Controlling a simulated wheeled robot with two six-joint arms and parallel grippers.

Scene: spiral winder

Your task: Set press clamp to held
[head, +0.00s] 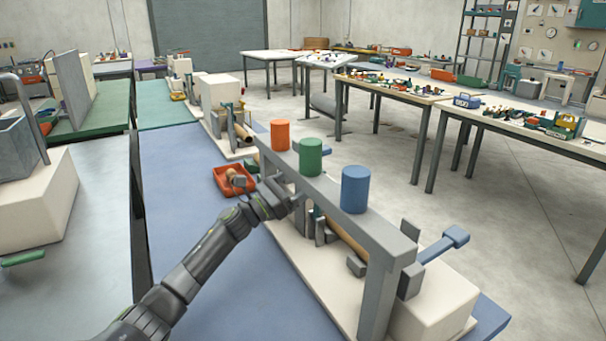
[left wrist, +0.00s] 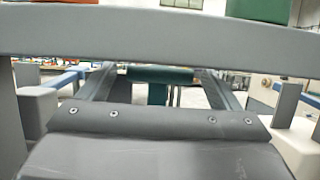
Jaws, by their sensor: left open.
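The spiral winder has a grey overhead beam (head: 345,195) carrying an orange cylinder (head: 280,135), a green cylinder (head: 308,156) and a blue cylinder (head: 355,189). A blue lever (head: 445,243) sticks out at its right end. I cannot tell which part is the press clamp. My left gripper (head: 290,190) is at the beam's near side, below the green cylinder; its tips are partly hidden. In the left wrist view its fingers (left wrist: 160,80) are spread, with a dark green piece (left wrist: 160,76) seen between them. The grey beam (left wrist: 160,34) crosses above them. My right gripper is not in view.
A red tray (head: 228,180) with a brown roll lies on the blue mat (head: 185,160) left of the winder. A grey bench (head: 70,250) stands at the left. Tables with small parts (head: 520,125) stand at the right. Bare floor lies right of the winder.

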